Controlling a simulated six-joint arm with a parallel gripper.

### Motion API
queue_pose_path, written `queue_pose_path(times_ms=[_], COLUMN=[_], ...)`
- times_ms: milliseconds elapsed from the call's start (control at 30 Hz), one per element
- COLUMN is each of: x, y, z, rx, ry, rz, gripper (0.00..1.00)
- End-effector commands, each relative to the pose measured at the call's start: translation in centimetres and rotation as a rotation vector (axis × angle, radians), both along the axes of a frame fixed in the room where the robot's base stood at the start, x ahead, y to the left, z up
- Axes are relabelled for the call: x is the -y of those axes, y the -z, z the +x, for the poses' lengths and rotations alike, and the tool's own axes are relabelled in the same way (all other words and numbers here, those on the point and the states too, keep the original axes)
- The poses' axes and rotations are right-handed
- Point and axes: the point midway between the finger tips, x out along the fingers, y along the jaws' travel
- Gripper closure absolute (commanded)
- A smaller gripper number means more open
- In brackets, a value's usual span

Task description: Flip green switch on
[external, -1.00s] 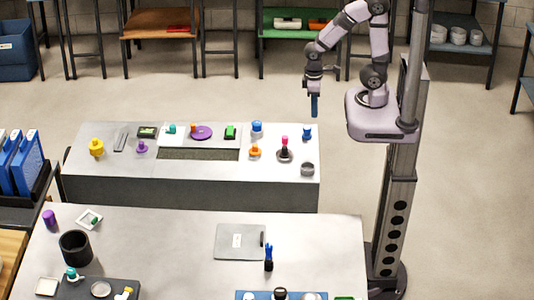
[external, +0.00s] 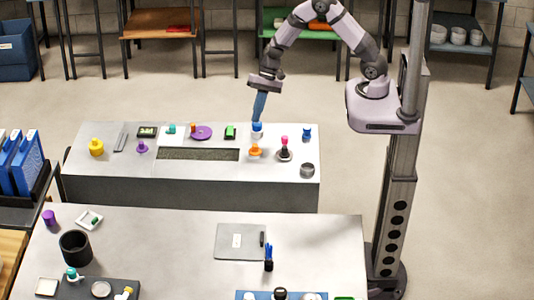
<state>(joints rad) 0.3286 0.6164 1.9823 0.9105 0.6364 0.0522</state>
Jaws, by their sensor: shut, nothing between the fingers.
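A small green block-like part with a dark piece on it (external: 230,132) sits on the far bench, right of the purple disc; it looks like the green switch, but its on or off position is too small to tell. A white square plate with a small green part (external: 89,219) lies on the near table at left; I cannot tell whether it is a switch too. My gripper (external: 257,118) has blue fingers, is shut and empty, and points down above the far bench. In the picture its tip is right of the green block, just above a blue-topped knob (external: 257,128); contact is unclear.
The far bench (external: 105,165) also holds a purple disc (external: 202,133), an orange knob (external: 255,150), a pink-topped stick (external: 285,141) and a dark recessed strip (external: 198,154). The near table (external: 180,235) has a black cup (external: 75,247) and a grey plate (external: 232,242).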

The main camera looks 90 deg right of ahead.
Motion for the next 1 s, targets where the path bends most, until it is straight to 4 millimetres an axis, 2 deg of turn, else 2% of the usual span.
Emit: queue_pose_path(times_ms=[33,100,200,333,567,1000], x=[0.2,0.5,0.9,1.4,2.0,2.0], y=[-0.7,-1.8,-3.2,-4.5,-5.0,-4.8], z=[1.7,3.8,6.3,8.5,9.5,9.4], rx=[0.030,0.066,0.110,0.145,0.147,0.143], ry=[0.050,0.119,0.213,0.320,0.425,0.428], rz=[0.013,0.035,0.069,0.111,0.143,0.145], gripper=[1.00,1.00,1.00,1.00,1.00,1.00])
